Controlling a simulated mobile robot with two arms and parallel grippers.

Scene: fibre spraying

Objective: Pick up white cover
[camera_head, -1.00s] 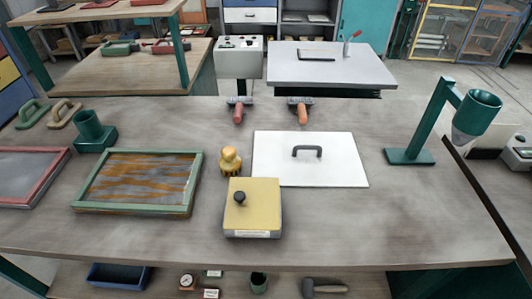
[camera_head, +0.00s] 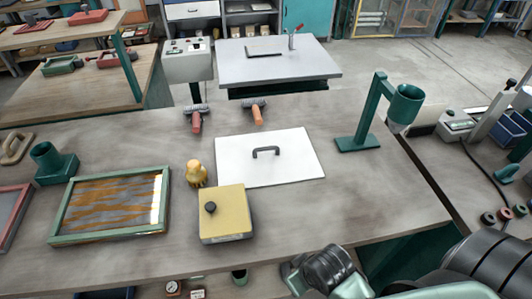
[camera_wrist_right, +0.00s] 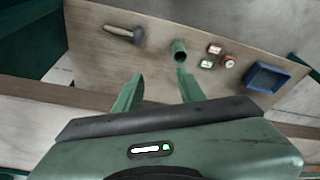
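The white cover (camera_head: 240,165) is a flat white board lying on the grey-brown table, with a dark arched handle (camera_head: 266,151) at its middle. Nothing is touching it from my side. My right arm comes in at the lower right of the head view, in front of the table's front edge and well short of the cover. In the right wrist view my right gripper (camera_wrist_right: 158,88) has its two green fingers apart with nothing between them. It points towards the lower shelf, and the cover is not in that view. My left gripper is out of view.
A yellow box (camera_head: 226,222) with a black knob overlaps the cover's near left corner in view. A yellow-brown knobbed tool (camera_head: 196,174) stands left of it. A green-framed screen (camera_head: 110,203) lies left, a green stand (camera_head: 357,142) right. The wrist view shows a hammer (camera_wrist_right: 122,34) and blue bin (camera_wrist_right: 268,77).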

